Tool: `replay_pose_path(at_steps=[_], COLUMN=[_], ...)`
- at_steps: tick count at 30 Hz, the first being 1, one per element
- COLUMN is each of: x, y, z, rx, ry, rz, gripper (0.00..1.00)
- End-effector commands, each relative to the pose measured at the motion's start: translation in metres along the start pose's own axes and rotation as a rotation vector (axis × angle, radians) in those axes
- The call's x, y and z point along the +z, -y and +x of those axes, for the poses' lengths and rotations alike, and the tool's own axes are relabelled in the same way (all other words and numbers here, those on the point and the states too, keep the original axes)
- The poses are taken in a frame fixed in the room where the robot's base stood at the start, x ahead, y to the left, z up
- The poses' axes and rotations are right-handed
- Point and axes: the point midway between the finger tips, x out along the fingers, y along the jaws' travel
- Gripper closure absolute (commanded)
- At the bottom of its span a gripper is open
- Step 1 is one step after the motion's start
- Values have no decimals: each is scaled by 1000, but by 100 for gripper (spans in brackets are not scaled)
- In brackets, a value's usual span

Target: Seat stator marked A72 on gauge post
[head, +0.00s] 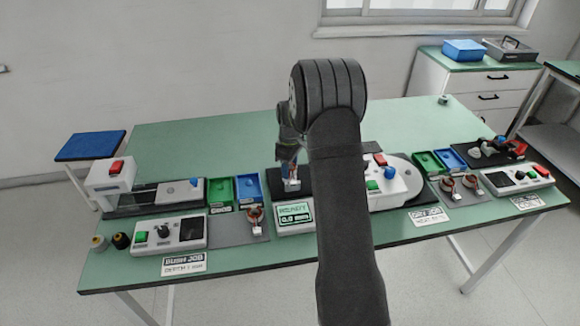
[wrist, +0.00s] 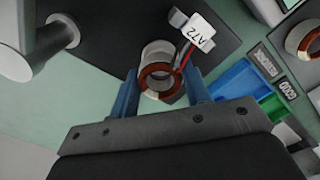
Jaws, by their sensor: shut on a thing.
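My gripper (wrist: 161,88) is shut on the stator marked A72 (wrist: 160,82), with a blue finger on either side of its copper ring. The stator's white tag (wrist: 200,33) reads A72 and hangs off on red and dark leads. In the head view my gripper (head: 289,163) is over the dark gauge plate (head: 272,197), behind the display (head: 295,214) reading 0.0 mm; the white tag shows there too, but my arm hides much. A pale cylinder (wrist: 45,50) stands left of the stator in the wrist view. I cannot tell whether the stator touches a post.
Green (head: 221,190) and blue (head: 249,186) bins stand left of the gauge plate. Another stator (head: 255,218) lies on a grey mat in front of them. A white unit with a blue knob (head: 389,174) stands right of my arm. The back of the bench is mostly clear.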

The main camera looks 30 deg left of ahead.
Motion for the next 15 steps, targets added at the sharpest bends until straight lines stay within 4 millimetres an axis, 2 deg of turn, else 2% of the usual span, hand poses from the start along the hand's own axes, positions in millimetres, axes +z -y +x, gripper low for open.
replay_pose_path(at_steps=[14,15], x=[0,0], y=[0,0], z=[6,6], rx=[0,0], ry=[0,0], rz=[0,0], gripper=[83,49])
